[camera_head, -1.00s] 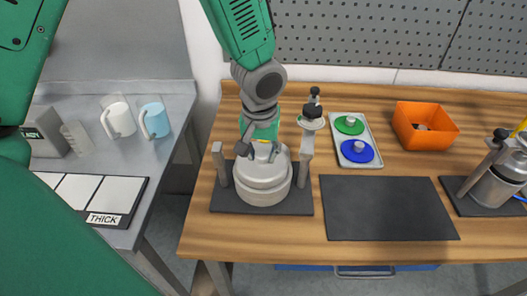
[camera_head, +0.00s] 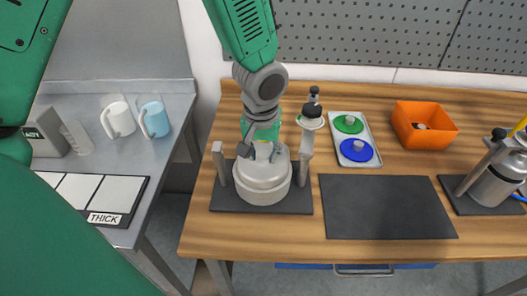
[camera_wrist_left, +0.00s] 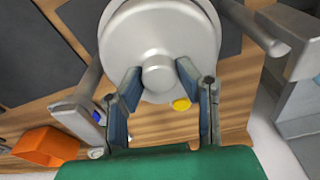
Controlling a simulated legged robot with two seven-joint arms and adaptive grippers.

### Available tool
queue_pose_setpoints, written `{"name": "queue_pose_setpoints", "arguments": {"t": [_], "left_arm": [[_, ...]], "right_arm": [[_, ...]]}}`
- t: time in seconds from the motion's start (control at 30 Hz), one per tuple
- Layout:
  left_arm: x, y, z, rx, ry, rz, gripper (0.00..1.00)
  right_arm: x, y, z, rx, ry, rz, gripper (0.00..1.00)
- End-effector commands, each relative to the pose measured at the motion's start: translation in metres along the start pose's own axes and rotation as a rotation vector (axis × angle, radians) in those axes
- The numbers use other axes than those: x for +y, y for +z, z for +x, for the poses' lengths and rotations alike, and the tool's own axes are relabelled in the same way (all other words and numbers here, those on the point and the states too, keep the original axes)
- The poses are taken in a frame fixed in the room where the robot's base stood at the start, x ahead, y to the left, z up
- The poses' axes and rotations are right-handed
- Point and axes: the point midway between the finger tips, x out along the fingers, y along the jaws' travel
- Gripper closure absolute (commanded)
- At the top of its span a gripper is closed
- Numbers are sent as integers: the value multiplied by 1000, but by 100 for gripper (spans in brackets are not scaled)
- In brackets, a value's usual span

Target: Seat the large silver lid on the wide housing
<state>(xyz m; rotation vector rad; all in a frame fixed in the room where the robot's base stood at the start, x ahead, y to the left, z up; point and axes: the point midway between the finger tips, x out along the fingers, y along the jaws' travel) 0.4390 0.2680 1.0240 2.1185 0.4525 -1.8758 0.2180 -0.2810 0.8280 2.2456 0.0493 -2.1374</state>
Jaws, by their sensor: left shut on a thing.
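The large silver lid (camera_head: 268,176) is a pale disc over the wide housing (camera_head: 262,197) on the left of the wooden bench in the head view. It lies on or just over the housing's top; I cannot tell if it is fully down. My left gripper (camera_head: 264,152) reaches down from above and is shut on the lid's knob. In the left wrist view, the fingers of the left gripper (camera_wrist_left: 158,80) stand either side of the round knob (camera_wrist_left: 158,73), and the lid (camera_wrist_left: 130,38) hides most of the housing. My right gripper is not in view.
Grey posts (camera_head: 221,165) stand on both sides of the housing, on a dark mat (camera_head: 300,203). A tray (camera_head: 370,128) with green and blue lids, an orange bin (camera_head: 425,125) and another canister (camera_head: 497,187) lie to the right. A bare dark mat (camera_head: 388,207) is between.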

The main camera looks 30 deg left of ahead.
Motion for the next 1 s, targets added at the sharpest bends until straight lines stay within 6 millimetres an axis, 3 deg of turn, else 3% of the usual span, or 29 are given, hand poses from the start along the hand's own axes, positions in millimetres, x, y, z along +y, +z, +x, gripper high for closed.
{"name": "queue_pose_setpoints", "arguments": {"t": [0.43,0.47,0.5,0.53,0.87,1.0], "left_arm": [[0,0,6,1,0,0,100],[0,0,6,2,0,0,67],[0,0,6,2,0,0,53],[0,0,6,2,0,0,46],[0,0,5,0,0,0,46],[0,0,-9,2,1,-1,46]], "right_arm": [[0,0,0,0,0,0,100],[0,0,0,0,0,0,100],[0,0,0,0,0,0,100],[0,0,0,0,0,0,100],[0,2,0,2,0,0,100],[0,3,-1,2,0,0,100]]}}
